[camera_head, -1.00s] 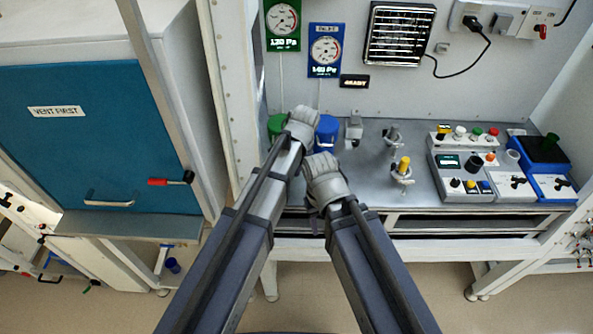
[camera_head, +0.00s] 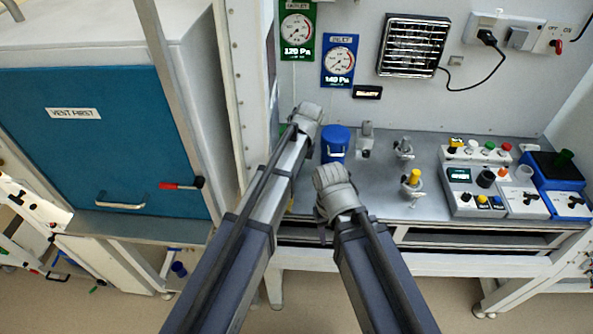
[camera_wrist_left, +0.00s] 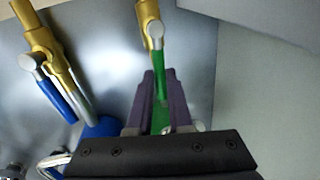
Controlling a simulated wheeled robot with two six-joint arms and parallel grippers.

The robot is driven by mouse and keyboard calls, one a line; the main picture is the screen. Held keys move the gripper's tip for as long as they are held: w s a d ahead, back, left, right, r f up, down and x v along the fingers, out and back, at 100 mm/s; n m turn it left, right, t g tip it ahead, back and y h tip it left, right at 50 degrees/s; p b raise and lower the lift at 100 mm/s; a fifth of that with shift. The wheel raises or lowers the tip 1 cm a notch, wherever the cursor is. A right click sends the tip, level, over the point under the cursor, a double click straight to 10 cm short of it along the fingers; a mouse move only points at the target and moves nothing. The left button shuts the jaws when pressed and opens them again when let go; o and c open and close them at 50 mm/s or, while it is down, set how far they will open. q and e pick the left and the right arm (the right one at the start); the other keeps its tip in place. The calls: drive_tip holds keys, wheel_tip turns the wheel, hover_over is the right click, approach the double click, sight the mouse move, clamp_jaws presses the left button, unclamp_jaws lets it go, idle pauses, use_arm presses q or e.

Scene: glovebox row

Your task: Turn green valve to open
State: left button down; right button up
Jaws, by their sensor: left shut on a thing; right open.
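In the left wrist view, the green valve has a brass body (camera_wrist_left: 149,14) and a green lever (camera_wrist_left: 158,65). The lever runs down between the purple fingers of my left gripper (camera_wrist_left: 162,88), which is shut on it. In the head view, my left gripper (camera_head: 306,118) is at the back left of the bench; its fingers and the green valve are hidden by my wrist and arm. My right gripper (camera_head: 333,183) is open, over the bench's front edge, to the right of the left arm. Its fingertips are hard to make out.
A second brass valve (camera_wrist_left: 45,45) with a blue lever (camera_wrist_left: 55,98) is left of the green one. A blue container (camera_head: 335,140) stands just right of my left gripper. Small fittings (camera_head: 413,178) and a control box (camera_head: 474,187) stand farther right. A white post (camera_head: 240,90) is at left.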

use_arm(q)
drive_tip(key=shift+a+n, duration=0.25)
drive_tip(key=shift+n, duration=0.25)
drive_tip(key=c, duration=0.8)
unclamp_jaws()
drive_tip(key=shift+c, duration=0.2)
drive_tip(key=shift+r, duration=0.1)
wheel_tip(320, 180, up, 7)
drive_tip(key=d+p, duration=0.1)
drive_tip(key=p, duration=0.6)
drive_tip(key=shift+d+r+p, duration=0.2)
drive_tip(key=shift+p, duration=0.15)
